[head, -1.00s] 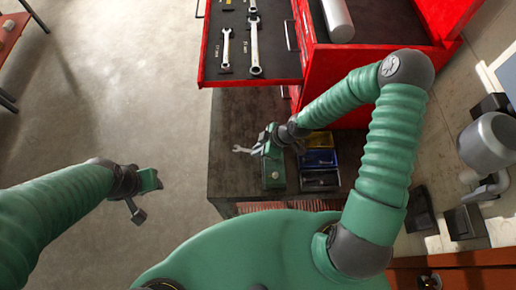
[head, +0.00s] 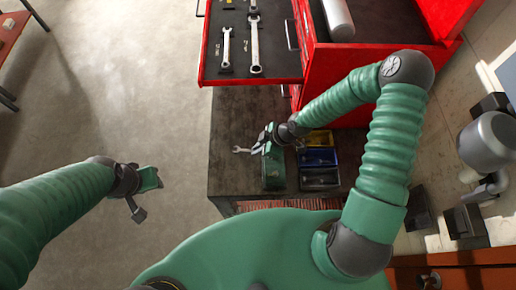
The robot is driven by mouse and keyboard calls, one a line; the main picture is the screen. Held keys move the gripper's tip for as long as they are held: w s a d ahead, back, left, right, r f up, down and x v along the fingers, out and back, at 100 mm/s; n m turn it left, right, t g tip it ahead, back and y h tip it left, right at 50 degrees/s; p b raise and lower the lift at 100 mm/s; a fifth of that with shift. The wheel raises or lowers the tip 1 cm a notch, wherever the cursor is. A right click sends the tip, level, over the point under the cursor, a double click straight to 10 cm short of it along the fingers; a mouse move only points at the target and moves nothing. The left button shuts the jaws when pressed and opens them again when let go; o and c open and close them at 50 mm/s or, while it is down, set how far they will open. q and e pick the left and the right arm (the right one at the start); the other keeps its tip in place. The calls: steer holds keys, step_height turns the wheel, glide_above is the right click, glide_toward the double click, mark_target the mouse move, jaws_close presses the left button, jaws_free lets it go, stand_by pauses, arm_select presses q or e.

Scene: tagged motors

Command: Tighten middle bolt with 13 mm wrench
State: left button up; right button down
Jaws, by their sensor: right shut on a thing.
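My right gripper (head: 263,142) is shut on a wrench (head: 240,150) above the dark workbench. The wrench's open end points left, and the rest of it is partly hidden by the gripper. A green motor (head: 272,172) sits on the bench just below the gripper in the picture. The bolts are too small or hidden to make out, and I cannot tell whether the wrench touches one. I cannot read the wrench's size. My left gripper (head: 143,196) hangs over the bare floor, apart from everything; its jaw opening is unclear.
Several wrenches (head: 255,48) lie in an open red drawer (head: 275,82) at the top. Small yellow and blue bins (head: 318,158) stand right of the motor. The workbench (head: 232,112) is clear left of the motor. A grey cylinder (head: 337,18) lies on the red cabinet.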

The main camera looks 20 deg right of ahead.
steer(key=shift+f+m, duration=0.15)
steer(key=shift+m, duration=0.15)
steer(key=shift+w, duration=0.15)
stand_by(0.6)
steer(key=shift+s, duration=0.3)
steer(key=shift+w, duration=0.1)
steer(key=shift+w, duration=0.1)
stand_by(0.6)
